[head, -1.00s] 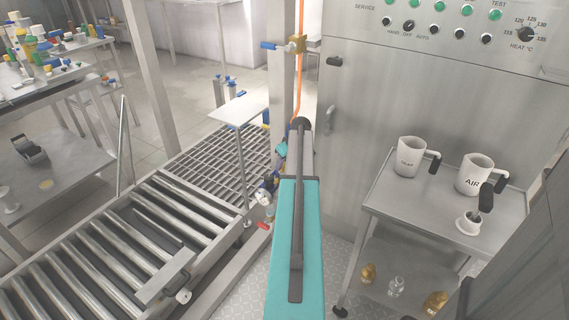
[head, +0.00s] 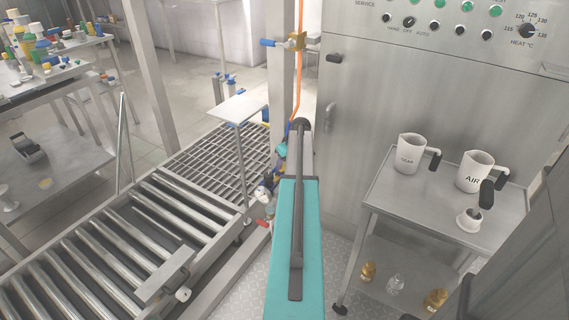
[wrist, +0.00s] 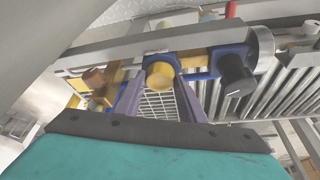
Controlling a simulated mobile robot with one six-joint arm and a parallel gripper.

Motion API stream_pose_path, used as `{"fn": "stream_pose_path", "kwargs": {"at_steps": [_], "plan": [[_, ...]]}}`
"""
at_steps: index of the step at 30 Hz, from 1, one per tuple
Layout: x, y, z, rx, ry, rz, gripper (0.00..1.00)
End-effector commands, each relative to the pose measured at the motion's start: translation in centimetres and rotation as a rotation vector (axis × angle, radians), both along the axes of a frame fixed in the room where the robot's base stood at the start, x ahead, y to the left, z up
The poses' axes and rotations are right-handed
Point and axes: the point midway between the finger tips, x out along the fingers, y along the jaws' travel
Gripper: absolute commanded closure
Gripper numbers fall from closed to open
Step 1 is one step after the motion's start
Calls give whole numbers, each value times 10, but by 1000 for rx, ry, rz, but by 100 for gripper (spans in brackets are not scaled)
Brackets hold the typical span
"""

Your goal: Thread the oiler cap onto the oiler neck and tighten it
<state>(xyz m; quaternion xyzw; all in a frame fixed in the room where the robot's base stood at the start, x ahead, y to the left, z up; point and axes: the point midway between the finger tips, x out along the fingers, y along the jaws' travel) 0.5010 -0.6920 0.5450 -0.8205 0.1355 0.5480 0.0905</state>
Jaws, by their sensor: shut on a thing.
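In the wrist view my gripper (wrist: 160,92) has its two purple fingers on either side of a round yellow cap (wrist: 160,75), which I take to be the oiler cap, and is shut on it. The cap sits at the fingertips, in front of a blue and yellow assembly (wrist: 200,62). I cannot make out the oiler neck, nor tell whether the cap touches it or is threaded on. In the head view my own arm hides the gripper and the cap.
A black knob (wrist: 236,75) is close to the right of my fingers, and a brown-orange fitting (wrist: 94,77) is to their left. A roller conveyor (head: 110,250) lies left of my arm. A steel cart (head: 400,205) with mugs stands on the right, before a steel cabinet (head: 420,90).

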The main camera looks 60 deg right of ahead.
Motion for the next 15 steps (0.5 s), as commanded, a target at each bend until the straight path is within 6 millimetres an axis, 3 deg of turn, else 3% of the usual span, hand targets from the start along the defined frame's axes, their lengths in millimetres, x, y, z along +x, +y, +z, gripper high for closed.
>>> {"fn": "stream_pose_path", "kwargs": {"at_steps": [7,8,9,11,15], "plan": [[0,0,-1,0,1,0,84],[0,0,-1,0,1,0,59],[0,0,-1,0,1,0,52],[0,0,-1,0,1,0,42],[1,0,-1,0,1,1,42]]}}
